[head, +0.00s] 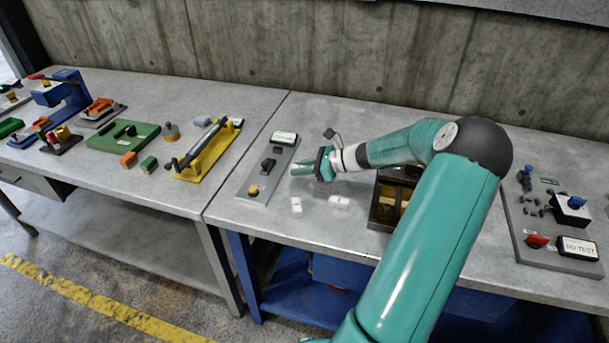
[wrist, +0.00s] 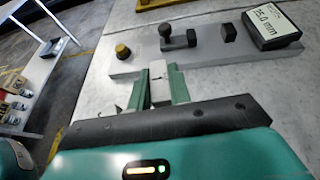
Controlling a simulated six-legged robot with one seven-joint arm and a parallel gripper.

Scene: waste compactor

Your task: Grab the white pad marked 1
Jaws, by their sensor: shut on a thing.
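My gripper (head: 296,171) is above the right-hand bench, just right of the grey gauge plate. In the wrist view its two green fingers (wrist: 160,76) are closed on a small white pad (wrist: 158,90), which sits between them. I cannot read a number on this pad, and the fingers hide its sides. In the head view, one white block (head: 296,204) lies on the bench in front of the gripper and another white block (head: 339,201) lies to its right. Their marks are too small to read.
The grey gauge plate (head: 245,190) carries a yellow knob, black parts and a display (wrist: 270,25). A dark box (head: 383,208) stands right of the white blocks, partly behind my arm. A yellow fixture (head: 190,175) is on the left bench. A "NO TEST" panel (head: 540,250) is far right.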

